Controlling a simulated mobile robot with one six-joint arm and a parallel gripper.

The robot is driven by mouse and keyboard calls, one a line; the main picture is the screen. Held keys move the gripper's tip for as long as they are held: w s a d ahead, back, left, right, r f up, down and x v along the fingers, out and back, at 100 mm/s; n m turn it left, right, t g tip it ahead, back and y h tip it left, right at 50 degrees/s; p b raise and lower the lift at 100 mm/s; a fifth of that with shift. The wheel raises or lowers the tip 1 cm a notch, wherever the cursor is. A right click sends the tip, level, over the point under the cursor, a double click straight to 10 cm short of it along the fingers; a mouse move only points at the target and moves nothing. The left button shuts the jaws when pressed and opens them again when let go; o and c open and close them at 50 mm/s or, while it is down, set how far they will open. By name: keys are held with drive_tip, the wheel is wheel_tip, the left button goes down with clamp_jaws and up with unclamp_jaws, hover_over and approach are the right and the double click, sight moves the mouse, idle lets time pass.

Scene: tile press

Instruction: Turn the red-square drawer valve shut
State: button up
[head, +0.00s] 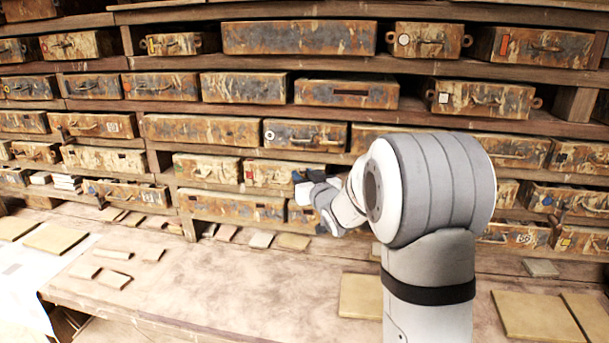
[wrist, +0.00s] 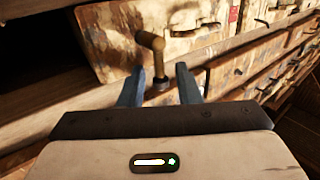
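In the wrist view, a brown, L-shaped valve handle (wrist: 151,42) stands in front of a worn, paint-flaked drawer (wrist: 110,45). Its stem runs down between the two blue fingers of my gripper (wrist: 158,85). The fingers are apart, one on each side of the stem, with a visible gap to it. A small red mark (wrist: 234,14) shows near the right end of this drawer. In the head view, a drawer with a red mark (head: 249,175) is just left of my gripper (head: 303,192). The valve is hidden or too small to tell there.
Shelves of similar worn drawers (head: 300,38) fill the wall around my gripper. Below is a dusty wooden bench (head: 200,285) with loose tiles (head: 55,238) and small slabs. A dark gap (wrist: 35,45) opens left of the drawer in the wrist view.

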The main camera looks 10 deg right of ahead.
drive_tip(key=shift+a, duration=0.1)
clamp_jaws()
drive_tip(key=shift+f+b, duration=0.2)
drive_tip(key=shift+b, duration=0.4)
drive_tip(key=f+m+t+h+b, duration=0.1)
drive_tip(key=m+h+b, duration=0.3)
drive_tip(key=m+b, duration=0.4)
drive_tip(key=d+f+m+t+h+b, duration=0.1)
drive_tip(key=m+h+b, duration=0.3)
drive_tip(key=b, duration=1.2)
drive_tip(key=s+d+f+m+t+h+b, duration=0.1)
drive_tip(key=f+m+t+h+b, duration=0.1)
drive_tip(key=m+b, duration=1)
drive_tip(key=shift+d+f+t+h, duration=0.1)
drive_tip(key=shift+d+t+h, duration=0.1)
drive_tip(key=shift+t+h, duration=0.75)
drive_tip(key=shift+m+g+h+b, duration=0.25)
drive_tip(key=shift+m+h+b, duration=0.1)
drive_tip(key=shift+m+b, duration=0.05)
unclamp_jaws()
